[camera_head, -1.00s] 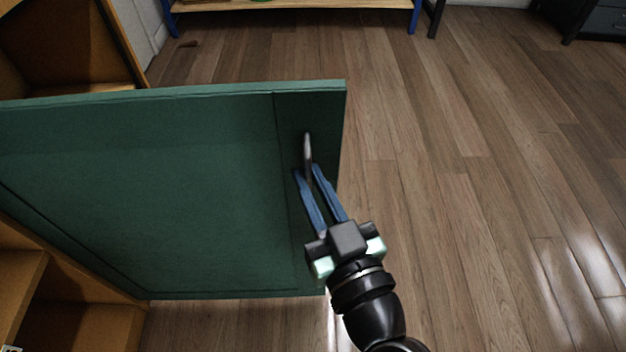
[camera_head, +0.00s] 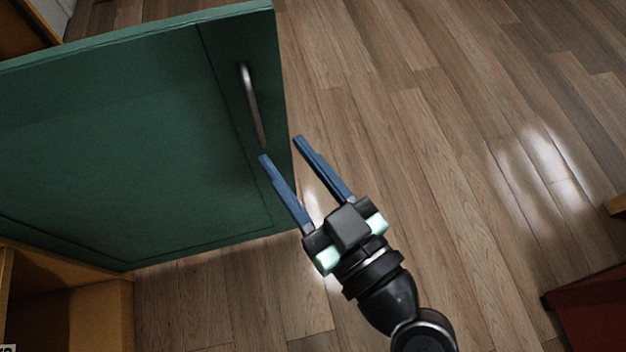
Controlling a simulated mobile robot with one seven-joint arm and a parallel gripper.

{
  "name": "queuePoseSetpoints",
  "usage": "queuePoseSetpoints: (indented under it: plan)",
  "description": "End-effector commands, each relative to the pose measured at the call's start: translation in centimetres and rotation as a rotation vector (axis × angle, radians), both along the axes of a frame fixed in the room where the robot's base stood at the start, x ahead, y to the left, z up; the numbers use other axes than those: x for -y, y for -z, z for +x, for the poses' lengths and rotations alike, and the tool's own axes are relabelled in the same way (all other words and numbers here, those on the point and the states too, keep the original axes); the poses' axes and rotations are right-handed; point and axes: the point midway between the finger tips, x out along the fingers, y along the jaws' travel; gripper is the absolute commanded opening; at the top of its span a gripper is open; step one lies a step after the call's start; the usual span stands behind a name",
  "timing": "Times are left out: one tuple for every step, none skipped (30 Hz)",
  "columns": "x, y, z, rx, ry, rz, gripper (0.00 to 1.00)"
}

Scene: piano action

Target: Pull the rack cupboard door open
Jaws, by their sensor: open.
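The green rack cupboard door (camera_head: 110,135) stands swung open, well away from the wooden rack (camera_head: 105,315). Its metal bar handle (camera_head: 252,105) is near the door's free edge and shows fully. My gripper (camera_head: 281,148) is open with its two blue fingers apart and nothing between them. The left fingertip is just below the lower end of the handle in the picture, and the right fingertip is past the door's free edge, over the floor. I cannot tell whether the left finger touches the door.
Wooden floor (camera_head: 430,140) lies clear to the right of the door. A dark red object (camera_head: 595,315) stands at the lower right edge. Part of a wooden piece (camera_head: 616,204) shows at the right edge. Open rack compartments show at lower left.

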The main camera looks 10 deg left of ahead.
Motion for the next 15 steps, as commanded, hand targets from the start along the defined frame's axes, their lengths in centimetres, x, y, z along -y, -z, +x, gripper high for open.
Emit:
queuePoseSetpoints:
  plan:
    - [0.9,0.0,-0.7,-0.003,0.005,0.0,0.45]
    - [1.3,0.0,-1.1,-0.002,0.004,-0.001,0.45]
    - [1.7,0.0,-1.6,-0.002,0.004,-0.001,0.45]
    - [2.1,0.0,-1.9,-0.001,0.004,0.0,0.45]
    - [2.4,0.0,-2.1,-0.001,0.003,0.0,0.45]
    - [2.7,-0.1,-2.4,-0.001,0.001,0.0,0.45]
    - [2.9,0.0,-2.6,-0.001,0.002,-0.001,0.45]
    - [3.1,0.0,-2.8,0.0,0.001,0.0,0.45]
    - [3.2,0.0,-3.0,0.0,0.0,0.0,0.45]
    - [3.3,0.0,-3.1,0.0,0.0,0.0,0.45]
    - [3.4,0.0,-3.1,0.0,0.0,0.0,0.45]
    - [3.5,0.0,-3.2,0.0,0.0,0.0,0.45]
    - [3.5,0.0,-3.2,0.0,0.0,0.0,0.45]
    - [3.5,0.0,-3.2,0.0,0.0,0.0,0.45]
    - [3.5,0.0,-3.2,0.001,-0.001,0.001,0.45]
